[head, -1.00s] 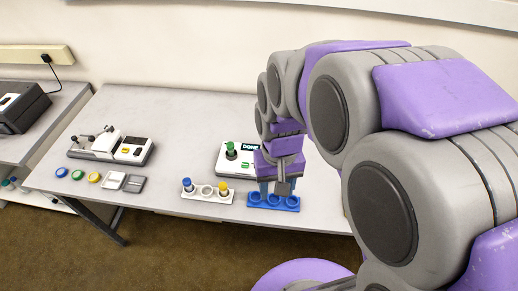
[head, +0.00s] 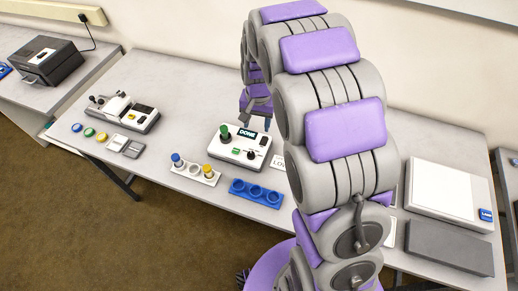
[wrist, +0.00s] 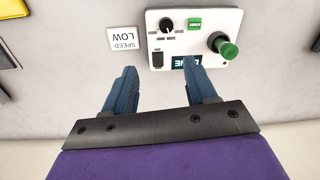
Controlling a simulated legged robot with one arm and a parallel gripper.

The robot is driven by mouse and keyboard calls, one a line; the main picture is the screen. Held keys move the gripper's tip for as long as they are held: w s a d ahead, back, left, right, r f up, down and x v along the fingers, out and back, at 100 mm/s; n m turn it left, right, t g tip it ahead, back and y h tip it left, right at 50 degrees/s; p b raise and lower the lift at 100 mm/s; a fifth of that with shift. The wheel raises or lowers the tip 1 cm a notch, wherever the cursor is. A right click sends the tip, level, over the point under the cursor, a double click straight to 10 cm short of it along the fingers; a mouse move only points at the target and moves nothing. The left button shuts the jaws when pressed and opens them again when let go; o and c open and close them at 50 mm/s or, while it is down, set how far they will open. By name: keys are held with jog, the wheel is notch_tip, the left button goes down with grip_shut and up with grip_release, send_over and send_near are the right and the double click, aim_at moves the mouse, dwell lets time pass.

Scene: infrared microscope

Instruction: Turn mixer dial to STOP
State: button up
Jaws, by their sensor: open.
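The mixer is a white box (head: 221,146) with a lit DONE display (head: 247,135), a green button (head: 236,151) and a green-capped tube (head: 225,132) on top. Its black dial (wrist: 167,25) with a white pointer shows in the wrist view, beside the green button (wrist: 194,24). The dial markings are too small to read. My gripper (head: 256,114) is above and behind the mixer, open and empty. In the wrist view its blue fingers (wrist: 160,73) are spread apart near the display edge, clear of the dial.
A SPEED LOW card (wrist: 125,40) lies beside the mixer. A microscope-like device (head: 122,115) is left. A white box (head: 447,190) is right.

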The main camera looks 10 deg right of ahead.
send_over(248, 155)
notch_tip(248, 155, down, 5)
notch_tip(248, 155, down, 4)
jog(key=shift+r+b, duration=0.25)
jog(key=shift+b, duration=0.3)
jog(key=d+f, duration=0.1)
jog(key=f, duration=0.1)
jog(key=d+f, duration=0.2)
jog(key=shift+d+f+b, duration=0.15)
jog(key=shift+f+b, duration=0.15)
jog(key=a+f, duration=0.3)
jog(key=shift+w+a, duration=0.1)
jog(key=shift+a, duration=0.05)
jog(key=shift+r, duration=0.1)
jog(key=shift+d, duration=0.95)
jog(key=c, duration=0.4)
jog(key=shift+c, duration=1)
jog(key=shift+a, duration=0.35)
jog(key=c, duration=0.3)
jog(key=shift+c, duration=0.8)
